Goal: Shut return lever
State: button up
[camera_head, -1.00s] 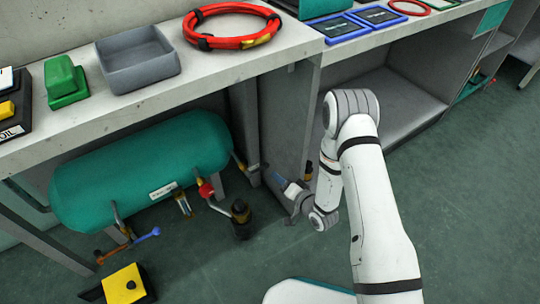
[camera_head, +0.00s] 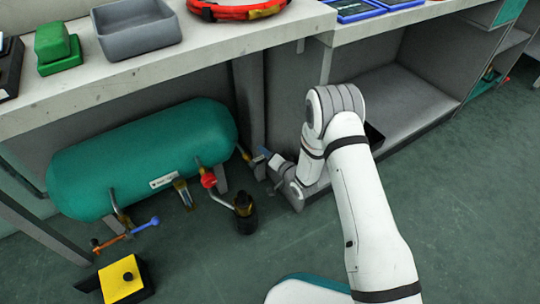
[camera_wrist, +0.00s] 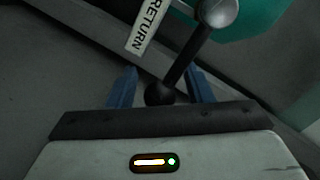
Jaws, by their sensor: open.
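The return lever (camera_wrist: 184,62) shows in the wrist view as a black rod running down-left from a silver hub (camera_wrist: 217,11) to a black ball knob (camera_wrist: 159,94). A white RETURN label (camera_wrist: 146,27) lies to its left. My gripper (camera_wrist: 162,82) is open, with its blue fingers on either side of the knob end. I cannot tell whether either finger touches it. In the head view my gripper (camera_head: 265,155) is low by the right end of the teal tank (camera_head: 140,160), close to a brass fitting (camera_head: 243,152). The lever is too small to make out there.
A red valve knob (camera_head: 208,181) and a dark cylinder on a pipe (camera_head: 245,212) stand left of my gripper. A bench leg (camera_head: 250,105) rises just behind it. A yellow box (camera_head: 123,278) sits on the floor at lower left. The floor in front is clear.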

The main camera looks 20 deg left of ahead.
jog(key=shift+c, duration=0.5)
grip_shut()
